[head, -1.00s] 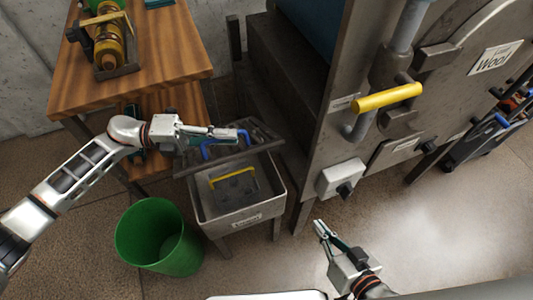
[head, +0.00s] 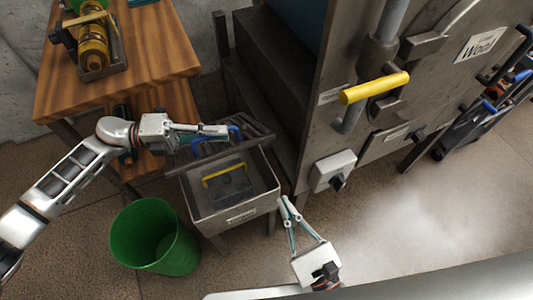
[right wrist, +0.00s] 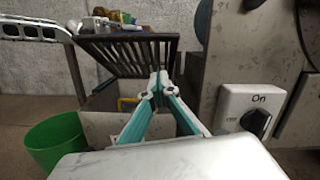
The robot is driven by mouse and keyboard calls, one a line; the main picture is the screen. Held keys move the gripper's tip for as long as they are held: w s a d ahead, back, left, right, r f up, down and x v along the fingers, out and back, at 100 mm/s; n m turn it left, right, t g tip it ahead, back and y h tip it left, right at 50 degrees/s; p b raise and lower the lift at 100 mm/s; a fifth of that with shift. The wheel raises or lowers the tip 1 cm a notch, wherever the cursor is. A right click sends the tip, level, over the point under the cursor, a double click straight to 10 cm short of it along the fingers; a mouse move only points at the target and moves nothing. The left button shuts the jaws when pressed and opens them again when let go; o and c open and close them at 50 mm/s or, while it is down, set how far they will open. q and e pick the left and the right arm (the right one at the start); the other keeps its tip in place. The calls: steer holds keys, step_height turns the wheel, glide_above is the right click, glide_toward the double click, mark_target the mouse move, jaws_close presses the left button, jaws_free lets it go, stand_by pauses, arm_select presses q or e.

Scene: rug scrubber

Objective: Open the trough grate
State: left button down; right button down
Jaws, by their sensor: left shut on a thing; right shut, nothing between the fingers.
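The grey metal trough (head: 262,188) stands in the middle of the head view. Its dark slatted grate (head: 262,145) is raised and tilted up over the trough's far side. The grate also shows raised in the right wrist view (right wrist: 128,50). A blue handle (head: 234,130) is on the grate. My left gripper (head: 224,132) is shut on this handle. A dark block with a yellow handle (head: 226,172) sits inside the trough. My right gripper (head: 284,200) is shut and empty at the trough's near right corner. Its closed fingertips (right wrist: 158,82) point toward the trough in the right wrist view.
A green bin (head: 155,236) stands left of the trough. A wooden table (head: 120,75) is behind it at left. The large metal machine with a yellow handle (head: 375,88) and a switch box (head: 332,170) stands close on the right. Floor at lower right is clear.

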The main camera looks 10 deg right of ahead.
steer(key=w+a+r+m, duration=0.2)
steer(key=w+r, duration=0.3)
steer(key=w, duration=0.6)
steer(key=shift+w+a+m+t+h, duration=0.3)
steer(key=shift+a+m, duration=0.1)
steer(key=shift+a, duration=0.25)
